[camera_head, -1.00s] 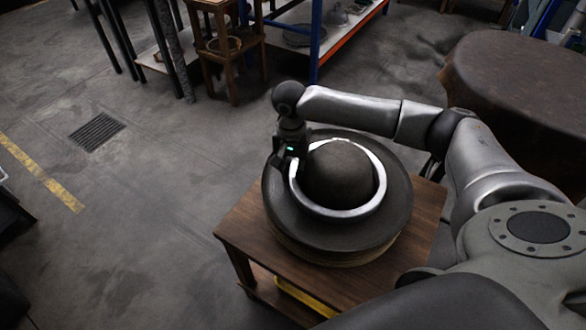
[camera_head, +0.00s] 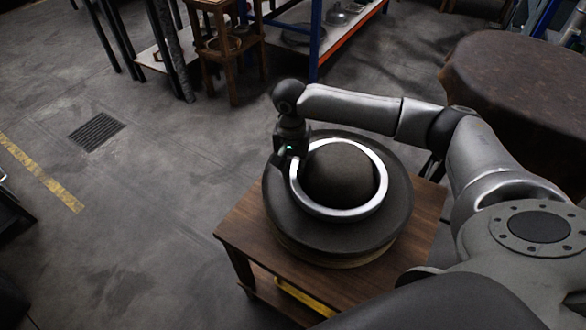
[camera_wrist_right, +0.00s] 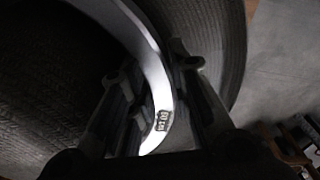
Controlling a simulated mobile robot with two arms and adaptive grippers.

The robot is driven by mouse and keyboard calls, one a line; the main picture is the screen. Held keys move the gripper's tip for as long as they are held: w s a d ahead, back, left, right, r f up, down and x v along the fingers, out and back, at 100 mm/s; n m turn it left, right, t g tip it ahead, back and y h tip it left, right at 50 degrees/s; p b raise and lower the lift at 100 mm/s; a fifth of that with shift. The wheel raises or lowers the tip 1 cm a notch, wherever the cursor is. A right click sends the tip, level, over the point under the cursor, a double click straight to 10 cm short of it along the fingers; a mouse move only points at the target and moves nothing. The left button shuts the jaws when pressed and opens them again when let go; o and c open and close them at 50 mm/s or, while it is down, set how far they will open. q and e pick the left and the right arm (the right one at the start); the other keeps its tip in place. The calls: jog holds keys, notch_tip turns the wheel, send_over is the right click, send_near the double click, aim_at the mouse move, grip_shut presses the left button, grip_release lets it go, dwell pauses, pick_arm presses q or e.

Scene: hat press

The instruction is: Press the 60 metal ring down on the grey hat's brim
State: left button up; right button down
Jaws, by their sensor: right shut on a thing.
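The grey hat (camera_head: 340,178) sits on a round wooden block on a small wooden table, its crown up. The shiny metal ring (camera_head: 345,214) surrounds the crown above the brim (camera_head: 300,236). In the right wrist view the ring (camera_wrist_right: 150,75) carries a small label that seems to read 60 cm. My right gripper (camera_head: 287,165) is shut on the ring's left side and points down. In the right wrist view its two fingers (camera_wrist_right: 158,97) stand on either side of the ring band. Whether the ring touches the brim I cannot tell. My left gripper is out of view.
The wooden table (camera_head: 240,238) holds the hat with a bare corner at its left. A round brown table (camera_head: 520,75) stands at the right. A wooden stool (camera_head: 230,50) and a blue-framed shelf (camera_head: 318,35) stand behind. The floor at left is open.

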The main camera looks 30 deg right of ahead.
notch_tip(320, 180, up, 13)
jog(key=p, duration=0.6)
jog(key=shift+p, duration=0.4)
dwell(0.6)
jog(key=shift+f, duration=0.1)
dwell(0.4)
